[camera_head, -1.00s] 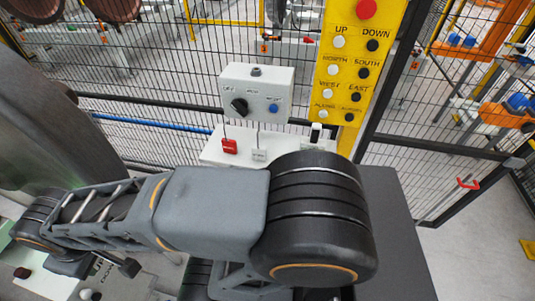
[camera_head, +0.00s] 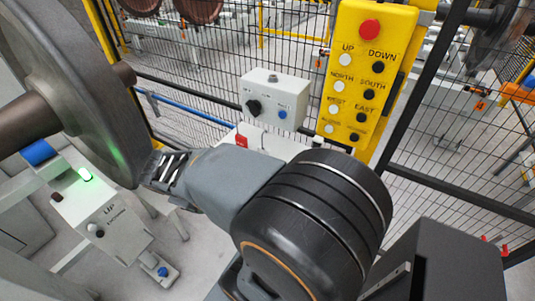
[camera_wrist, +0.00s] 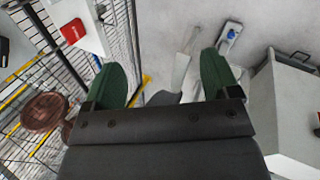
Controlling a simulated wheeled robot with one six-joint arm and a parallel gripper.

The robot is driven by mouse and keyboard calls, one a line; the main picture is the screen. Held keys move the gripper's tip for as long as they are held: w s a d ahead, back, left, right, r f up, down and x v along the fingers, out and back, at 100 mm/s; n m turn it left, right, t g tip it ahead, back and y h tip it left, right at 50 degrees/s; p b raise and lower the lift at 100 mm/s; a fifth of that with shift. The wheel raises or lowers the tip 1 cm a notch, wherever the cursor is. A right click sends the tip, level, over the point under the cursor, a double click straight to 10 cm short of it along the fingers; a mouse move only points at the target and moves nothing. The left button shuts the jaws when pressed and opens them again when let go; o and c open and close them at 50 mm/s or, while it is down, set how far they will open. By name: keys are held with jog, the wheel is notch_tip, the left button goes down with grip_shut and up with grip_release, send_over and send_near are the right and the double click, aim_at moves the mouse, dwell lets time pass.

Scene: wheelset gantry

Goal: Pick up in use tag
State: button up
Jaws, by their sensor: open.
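In the wrist view the red tag (camera_wrist: 72,31) is at the upper left, in front of a white panel (camera_wrist: 85,14). Its lettering is too small to read, so I cannot tell if it is the in use tag. My gripper (camera_wrist: 163,75) has its two green fingers wide apart with nothing between them. The tag is outside and left of the fingers.
A yellow button panel (camera_head: 367,80) hangs right of the switch box. The black mesh fence (camera_head: 200,60) runs behind. A large metal wheel (camera_head: 75,85) stands at the left, above a control box (camera_head: 105,215) with a lit green light. A brown disc (camera_wrist: 42,112) shows in the wrist view.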

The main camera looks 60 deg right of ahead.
jog(key=shift+o, duration=0.7)
jog(key=d+f+n+g+h+p, duration=0.1)
jog(key=d+n+h, duration=0.5)
jog(key=d, duration=0.9)
jog(key=shift+s+d+f+n+g+h, duration=0.3)
jog(key=shift+s+f+n+g, duration=0.1)
jog(key=shift+f+n+g, duration=0.5)
jog(key=n+t+h, duration=0.2)
jog(key=n, duration=0.5)
send_near(262, 151)
jog(key=shift+n+t, duration=0.5)
jog(key=x, duration=0.4)
jog(key=p+x, duration=0.1)
jog(key=x, duration=0.1)
jog(key=shift+s+r, duration=0.1)
jog(key=shift+s, duration=0.2)
jog(key=shift+p+x, duration=0.7)
jog(key=shift+x, duration=2.35)
jog(key=c, duration=1)
